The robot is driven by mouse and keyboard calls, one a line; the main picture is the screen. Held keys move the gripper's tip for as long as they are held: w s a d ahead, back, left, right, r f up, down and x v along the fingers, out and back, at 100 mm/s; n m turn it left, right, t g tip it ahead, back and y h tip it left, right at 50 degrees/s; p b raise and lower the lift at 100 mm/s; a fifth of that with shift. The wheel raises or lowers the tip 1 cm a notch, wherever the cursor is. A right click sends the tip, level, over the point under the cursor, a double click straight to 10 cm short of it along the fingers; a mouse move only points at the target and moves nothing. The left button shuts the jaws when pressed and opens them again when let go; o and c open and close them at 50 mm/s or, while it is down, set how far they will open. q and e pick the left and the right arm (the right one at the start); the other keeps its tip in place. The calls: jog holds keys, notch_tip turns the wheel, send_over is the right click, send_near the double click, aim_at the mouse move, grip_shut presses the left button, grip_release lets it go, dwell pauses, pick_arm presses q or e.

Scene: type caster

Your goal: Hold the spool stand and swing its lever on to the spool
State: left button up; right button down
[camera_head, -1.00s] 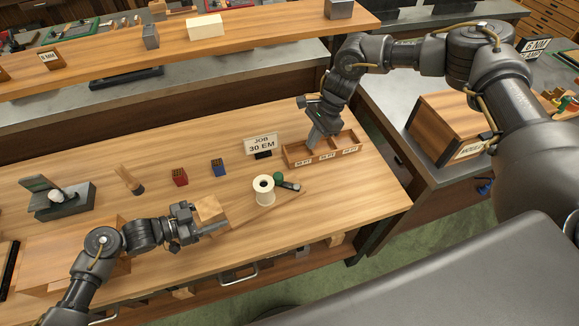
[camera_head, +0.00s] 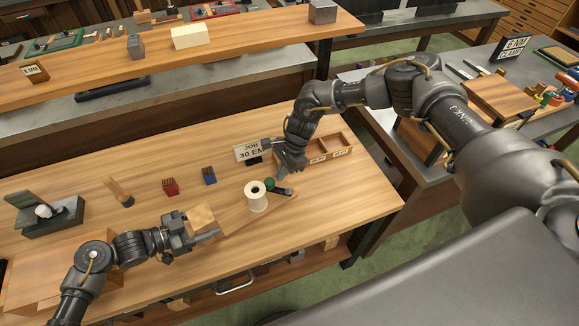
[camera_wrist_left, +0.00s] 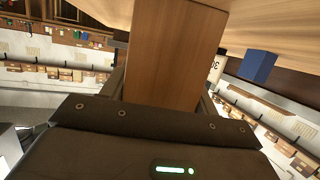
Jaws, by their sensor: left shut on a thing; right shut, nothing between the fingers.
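The spool stand is a thin wooden board with a wooden block (camera_head: 203,217) at its left end. My left gripper (camera_head: 203,234) is shut on this block; the block (camera_wrist_left: 175,55) fills the middle of the left wrist view. The white spool (camera_head: 257,200) stands upright on the board, right of the block. The lever (camera_head: 282,190) is dark with a green knob (camera_head: 271,183) and lies just right of the spool, off its top. My right gripper (camera_head: 290,167) is shut and empty, behind and above the lever; I cannot tell whether it touches it.
A job sign reading 30 EM (camera_head: 247,151) stands behind the spool, close to my right gripper. A divided wooden tray (camera_head: 340,151) is right of it. Red (camera_head: 170,188) and blue (camera_head: 209,176) blocks stand behind the stand. The table's front is clear.

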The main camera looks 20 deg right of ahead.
jog(key=shift+a, duration=0.2)
jog(key=shift+s+a, duration=0.25)
jog(key=shift+a, duration=0.4)
jog(key=shift+d, duration=0.1)
